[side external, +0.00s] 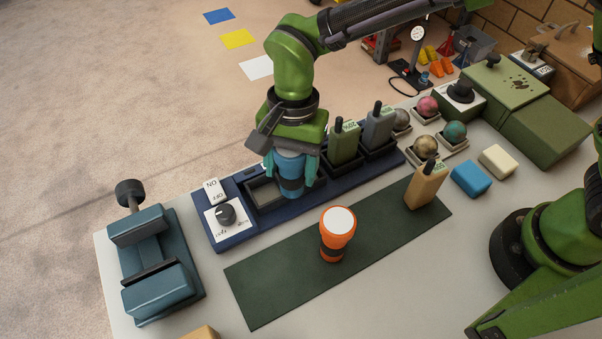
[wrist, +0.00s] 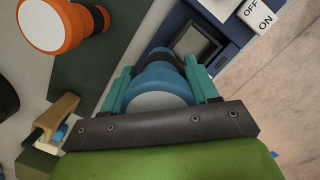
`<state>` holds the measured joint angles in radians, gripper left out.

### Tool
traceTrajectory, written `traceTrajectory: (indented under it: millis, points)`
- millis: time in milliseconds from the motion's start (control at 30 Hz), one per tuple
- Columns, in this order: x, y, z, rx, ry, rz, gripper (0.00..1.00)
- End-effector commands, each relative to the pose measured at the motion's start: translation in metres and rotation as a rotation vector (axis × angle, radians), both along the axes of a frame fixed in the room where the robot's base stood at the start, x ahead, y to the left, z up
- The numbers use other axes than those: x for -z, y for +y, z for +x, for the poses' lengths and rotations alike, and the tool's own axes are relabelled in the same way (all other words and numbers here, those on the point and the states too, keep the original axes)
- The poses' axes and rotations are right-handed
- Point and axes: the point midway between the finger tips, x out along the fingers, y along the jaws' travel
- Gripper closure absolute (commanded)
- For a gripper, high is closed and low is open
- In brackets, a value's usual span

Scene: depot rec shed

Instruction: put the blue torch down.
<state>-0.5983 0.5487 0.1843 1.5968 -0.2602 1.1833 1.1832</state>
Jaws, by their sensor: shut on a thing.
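The blue torch (side external: 290,173) is upright between the teal fingers of my gripper (side external: 293,177), which is shut on it. In the side view it is at the dark blue charging rack (side external: 235,235), by the rack's left empty-looking slot (side external: 264,192). I cannot tell whether its lower end touches the rack. In the wrist view the torch's pale round end (wrist: 156,101) faces the camera, between the fingers (wrist: 163,88), and an open slot (wrist: 197,46) shows beyond it.
An orange torch (side external: 333,247) and a tan radio (side external: 425,187) stand on the dark green mat (side external: 270,290). Green (side external: 343,146) and grey (side external: 377,130) radios stand in the rack to the right. A dial (side external: 226,215) and vise (side external: 155,265) are left. Bare mat lies around the orange torch.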

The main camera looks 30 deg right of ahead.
Motion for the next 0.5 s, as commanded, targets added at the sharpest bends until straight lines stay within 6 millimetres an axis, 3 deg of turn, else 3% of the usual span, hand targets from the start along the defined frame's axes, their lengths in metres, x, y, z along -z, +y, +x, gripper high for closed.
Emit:
traceTrajectory:
  millis: [200, 467, 500]
  points:
    - [0.004, 0.027, 0.025, -0.001, 0.001, 0.001, 0.78]
    - [0.005, 0.037, 0.035, 0.0, 0.001, 0.001, 0.78]
    - [0.012, 0.036, 0.034, 0.0, 0.004, -0.002, 0.78]
